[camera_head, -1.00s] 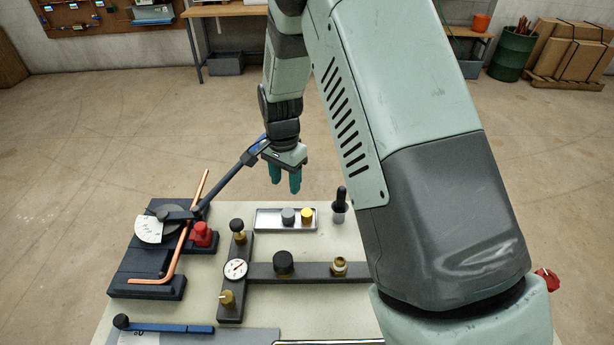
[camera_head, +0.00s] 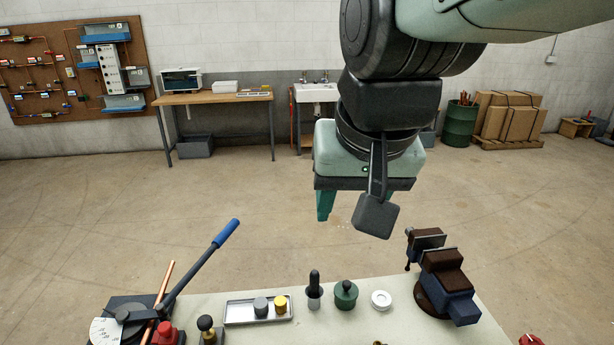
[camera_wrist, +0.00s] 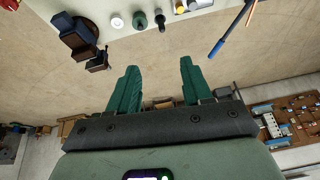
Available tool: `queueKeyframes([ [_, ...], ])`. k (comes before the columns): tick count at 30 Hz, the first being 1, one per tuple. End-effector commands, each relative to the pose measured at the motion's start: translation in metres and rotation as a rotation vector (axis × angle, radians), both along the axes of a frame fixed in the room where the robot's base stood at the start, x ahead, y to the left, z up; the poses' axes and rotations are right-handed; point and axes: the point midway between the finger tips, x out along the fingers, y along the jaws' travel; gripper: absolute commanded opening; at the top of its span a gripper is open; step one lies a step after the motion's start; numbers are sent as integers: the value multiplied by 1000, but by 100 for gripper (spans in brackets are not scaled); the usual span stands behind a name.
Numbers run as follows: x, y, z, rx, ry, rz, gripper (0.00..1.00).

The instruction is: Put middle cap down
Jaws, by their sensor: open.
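My gripper (camera_head: 350,212) hangs high beyond the table's far edge, pointing down, open. A grey cap (camera_head: 261,307) and a yellow cap (camera_head: 281,305) stand in a shallow metal tray (camera_head: 238,313) on the table, well below and left of my gripper. The dark bar with its middle black cap is outside the head view now; only a black-knobbed brass fitting (camera_head: 207,330) shows at the bottom edge.
A black-handled tool in a cup (camera_head: 314,290), a green pot (camera_head: 346,295), a white ring (camera_head: 381,300) and a vise (camera_head: 445,285) stand along the far edge. A pipe bender (camera_head: 125,312) with a raised blue-ended lever (camera_head: 228,233) is at left. Open floor lies beyond.

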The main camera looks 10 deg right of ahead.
Motion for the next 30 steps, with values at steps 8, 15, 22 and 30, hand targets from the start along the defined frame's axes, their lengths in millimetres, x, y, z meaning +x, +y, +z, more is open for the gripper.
queueKeyframes([
  [8,-59,-16,6,-61,-86,90,49],
  [15,-63,-17,5,-67,-90,99,49],
  [22,-62,-17,6,-67,-91,98,49],
  [30,-62,-16,6,-67,-91,98,49],
])
